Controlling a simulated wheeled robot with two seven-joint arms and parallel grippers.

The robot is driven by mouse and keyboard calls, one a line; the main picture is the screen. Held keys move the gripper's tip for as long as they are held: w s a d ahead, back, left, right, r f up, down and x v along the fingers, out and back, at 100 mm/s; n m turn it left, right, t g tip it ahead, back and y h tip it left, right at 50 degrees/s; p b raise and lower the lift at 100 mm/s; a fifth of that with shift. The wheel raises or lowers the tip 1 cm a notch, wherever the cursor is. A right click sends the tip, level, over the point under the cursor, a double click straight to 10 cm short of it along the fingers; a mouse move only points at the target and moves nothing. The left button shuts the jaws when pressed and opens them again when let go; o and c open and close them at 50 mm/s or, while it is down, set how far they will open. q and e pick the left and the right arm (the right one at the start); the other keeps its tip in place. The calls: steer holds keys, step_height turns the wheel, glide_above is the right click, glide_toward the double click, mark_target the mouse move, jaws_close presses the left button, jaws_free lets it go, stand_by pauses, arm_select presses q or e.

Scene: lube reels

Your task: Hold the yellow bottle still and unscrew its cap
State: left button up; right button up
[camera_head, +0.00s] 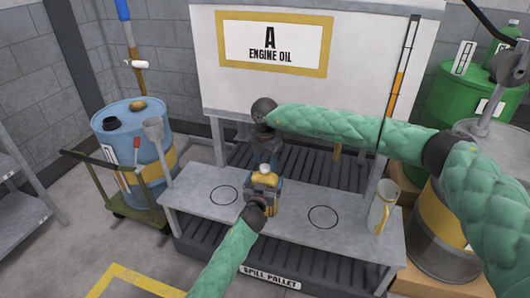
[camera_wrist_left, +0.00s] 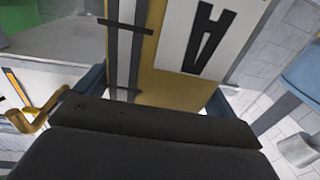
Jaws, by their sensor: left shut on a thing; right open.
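The yellow bottle (camera_head: 264,180) stands upright on the grey bench, with a pale cap (camera_head: 265,168) on its top. In the left wrist view its yellow body (camera_wrist_left: 172,70) carries a white label with a black A. My left gripper (camera_head: 263,188) is shut on the bottle's body from the front, a finger on each side. My right gripper (camera_head: 265,153) is open and points down just above and behind the cap. Its fingers are dark and small, and I cannot tell whether they touch the cap. The bottle's lower part is partly hidden by my left gripper.
The bench (camera_head: 190,186) has a black circle on each side of the bottle, both empty. A clear jug (camera_head: 382,208) stands at its right end. A blue drum (camera_head: 125,135) is on a cart at left. A white tank marked engine oil (camera_head: 350,50) rises behind.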

steer(key=shift+f, duration=0.7)
steer(key=c, duration=1.1)
